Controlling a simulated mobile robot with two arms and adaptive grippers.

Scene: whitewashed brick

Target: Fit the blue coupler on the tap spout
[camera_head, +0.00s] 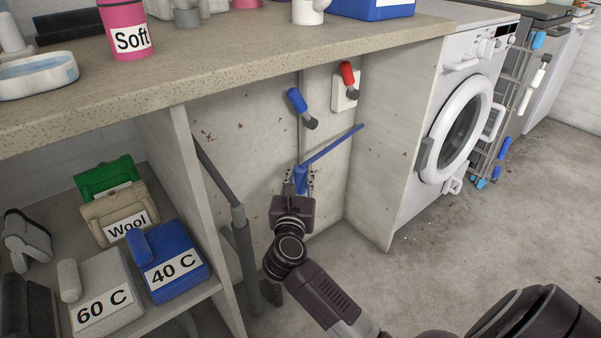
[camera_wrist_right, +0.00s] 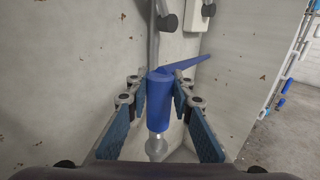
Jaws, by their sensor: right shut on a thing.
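My right gripper (camera_head: 299,185) is shut on the blue coupler (camera_head: 301,175), low in front of the wall under the counter. In the right wrist view the coupler (camera_wrist_right: 158,100) stands upright between the two finger pads, its grey end (camera_wrist_right: 156,147) pointing down. The blue-handled tap (camera_head: 297,100) is on the wall above. A grey pipe, seemingly its spout (camera_head: 303,145), runs down to the coupler's top; the wrist view shows this pipe (camera_wrist_right: 153,45) too. I cannot tell whether the coupler is around it or only in line with it. My left gripper is not in view.
A blue bar (camera_head: 335,143) slants up right from beside the coupler. A red-handled tap (camera_head: 347,73) sits on a white plate to the right. A grey standing pipe (camera_head: 243,245) is left of my right arm. A panel and washing machine (camera_head: 462,125) bound the right; the counter (camera_head: 240,65) overhangs.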

